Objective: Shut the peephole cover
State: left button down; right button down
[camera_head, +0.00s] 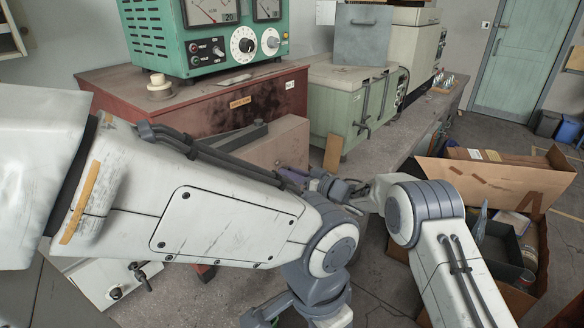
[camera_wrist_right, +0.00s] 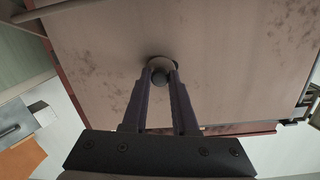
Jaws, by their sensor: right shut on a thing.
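A flat beige, brown-stained panel (camera_wrist_right: 235,55), which I take to be the peephole cover, fills most of the right wrist view. A small round dark knob (camera_wrist_right: 160,78) stands out from it on a pale round base. My right gripper (camera_wrist_right: 161,70) is shut on the knob, one finger on each side. In the head view the beige panel (camera_head: 285,143) stands in front of a red-brown cabinet. My right gripper (camera_head: 308,181) is at its lower right, partly hidden by my left arm. My left gripper is not clearly visible; my left arm crosses the foreground.
The red-brown cabinet (camera_head: 205,112) carries a green instrument (camera_head: 160,45) with dials. A pale green box (camera_head: 325,98) stands to its right on the bench (camera_head: 395,150). An open cardboard box (camera_head: 470,172) with items is on the right.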

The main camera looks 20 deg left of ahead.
jog(key=shift+s+a+f+m+g+p, duration=0.1)
jog(key=shift+s+m+g+p, duration=0.15)
jog(key=shift+m, duration=0.75)
jog(key=shift+s+a+f+m+p, duration=0.1)
jog(key=shift+s+m+p, duration=0.15)
jog(key=shift+m, duration=0.75)
jog(key=shift+s+f+m+g+p, duration=0.15)
jog(key=shift+m+p, duration=0.2)
jog(key=shift+m, duration=0.65)
jog(key=c, duration=0.7)
grip_release()
jog(key=shift+s, duration=0.1)
jog(key=b+v, duration=0.2)
jog(key=v, duration=0.8)
jog(key=shift+d+b, duration=0.2)
jog(key=shift+b, duration=0.2)
